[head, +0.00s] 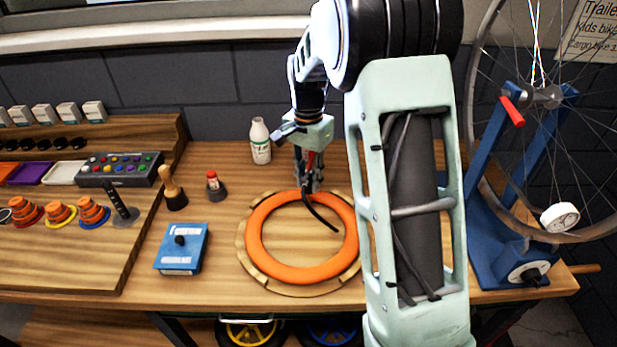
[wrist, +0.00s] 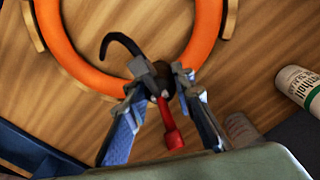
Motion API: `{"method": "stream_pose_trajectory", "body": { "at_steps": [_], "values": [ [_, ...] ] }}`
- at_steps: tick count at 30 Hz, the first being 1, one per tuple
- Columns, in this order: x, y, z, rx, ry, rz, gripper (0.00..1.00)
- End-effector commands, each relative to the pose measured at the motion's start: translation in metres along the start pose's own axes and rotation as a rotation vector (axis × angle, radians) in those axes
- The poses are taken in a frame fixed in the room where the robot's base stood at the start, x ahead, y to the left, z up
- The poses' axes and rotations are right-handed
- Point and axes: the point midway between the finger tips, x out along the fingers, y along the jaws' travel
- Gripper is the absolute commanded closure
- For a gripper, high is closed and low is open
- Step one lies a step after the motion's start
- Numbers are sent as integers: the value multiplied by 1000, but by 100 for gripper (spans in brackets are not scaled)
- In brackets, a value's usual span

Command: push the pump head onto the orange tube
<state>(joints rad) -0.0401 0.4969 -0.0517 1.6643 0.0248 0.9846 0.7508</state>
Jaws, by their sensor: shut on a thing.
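The orange tube (head: 262,252) lies as a ring on a pale wooden ring on the bench. In the wrist view it crosses the top (wrist: 75,68). My gripper (head: 308,186) is at the tube's far edge, pointing down. It is shut on the dark pump head (wrist: 158,78), which sits between the fingertips (wrist: 164,84). A red lever (wrist: 170,128) sticks out of the head toward my palm. A black hose (head: 322,214) curves from the head over the ring's inside. The tube's valve is hidden, so I cannot tell whether the head touches it.
A white bottle (head: 260,142) stands behind the ring, left of my gripper. A blue box (head: 182,250), a wooden-handled tool (head: 172,190) and a red-topped pot (head: 214,187) stand to the left. A blue wheel stand (head: 491,232) is at the right. The ring's middle is clear apart from the hose.

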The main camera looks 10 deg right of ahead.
Motion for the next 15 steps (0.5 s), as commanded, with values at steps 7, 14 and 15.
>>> {"method": "stream_pose_trajectory", "body": {
  "at_steps": [7,14,15],
  "values": [
    [6,0,0,0,0,0,100],
    [10,0,0,0,1,-1,100],
    [11,0,0,0,1,-1,100]
  ]
}}
